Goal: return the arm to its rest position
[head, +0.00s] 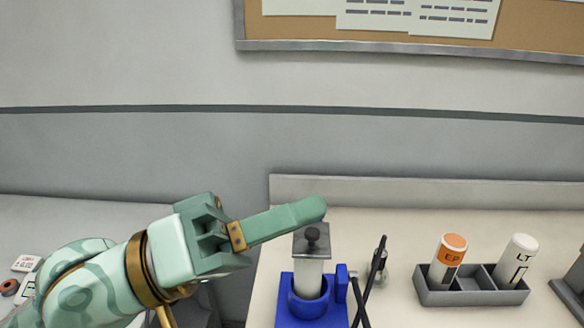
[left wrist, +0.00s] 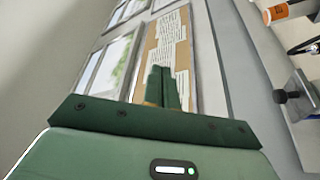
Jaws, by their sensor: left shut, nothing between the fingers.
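My left gripper (head: 316,209) reaches in from the left in the head view, its green fingers closed together and empty. The fingers point right and lie in the picture just above a blue stand (head: 302,318) holding a clear cylinder with a dark knob (head: 312,235). Whether they touch the knob I cannot tell from this view. In the left wrist view the closed fingers (left wrist: 163,85) point toward the wall, and the dark knob (left wrist: 280,96) shows apart from them at the right. My right gripper is not in view.
A grey rack (head: 470,297) holds an orange-banded bottle marked EP (head: 449,258) and a white bottle marked LT (head: 516,260). Dark crossed rods (head: 371,280) stand beside the blue stand. A low backsplash (head: 420,192) edges the counter. A pinboard (head: 540,30) hangs above.

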